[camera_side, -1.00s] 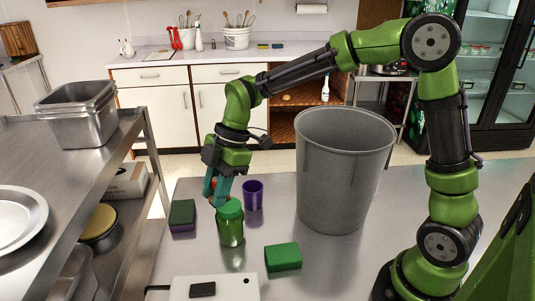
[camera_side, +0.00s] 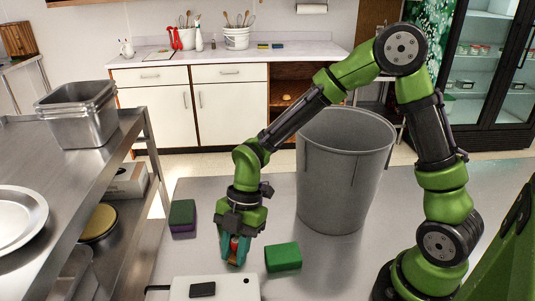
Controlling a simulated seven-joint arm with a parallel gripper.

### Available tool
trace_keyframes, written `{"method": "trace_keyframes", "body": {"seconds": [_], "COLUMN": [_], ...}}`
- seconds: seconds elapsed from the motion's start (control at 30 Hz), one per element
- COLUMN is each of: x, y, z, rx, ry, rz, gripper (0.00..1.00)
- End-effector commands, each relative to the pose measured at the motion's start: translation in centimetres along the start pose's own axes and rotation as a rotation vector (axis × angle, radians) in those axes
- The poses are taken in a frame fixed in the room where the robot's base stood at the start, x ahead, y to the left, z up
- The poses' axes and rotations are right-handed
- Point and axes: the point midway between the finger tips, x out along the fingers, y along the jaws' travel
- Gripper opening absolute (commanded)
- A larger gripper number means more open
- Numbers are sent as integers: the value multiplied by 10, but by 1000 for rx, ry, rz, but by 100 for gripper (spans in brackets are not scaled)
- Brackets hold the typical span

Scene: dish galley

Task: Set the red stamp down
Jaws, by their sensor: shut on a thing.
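The red stamp (camera_side: 234,243) shows as a small red patch between the teal fingers of my gripper (camera_side: 234,260). My gripper is shut on it and points straight down, low over the steel table. The fingers hide most of the stamp. I cannot tell whether its bottom touches the table.
A green block (camera_side: 283,257) lies close to the right of my gripper. A green and purple sponge (camera_side: 182,218) is to the left. A white box (camera_side: 215,287) is in front, and a large grey bin (camera_side: 342,185) stands behind right. The green jar and purple cup are hidden.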

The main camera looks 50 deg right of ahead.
Motion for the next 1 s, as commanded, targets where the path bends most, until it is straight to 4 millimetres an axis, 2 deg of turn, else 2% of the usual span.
{"method": "trace_keyframes", "body": {"seconds": [0.17, 0.23, 0.7, 0.83, 1.0], "x": [-1, 1, 23, 26, 27], "y": [5, 15, 122, 140, 150], "z": [1, -1, -18, -20, -22], "rx": [-114, -127, -124, -124, -123], "ry": [7, 8, 7, 6, 5], "rz": [-64, -70, -70, -69, -70], "gripper": [0, 0, 0, 0, 0]}}
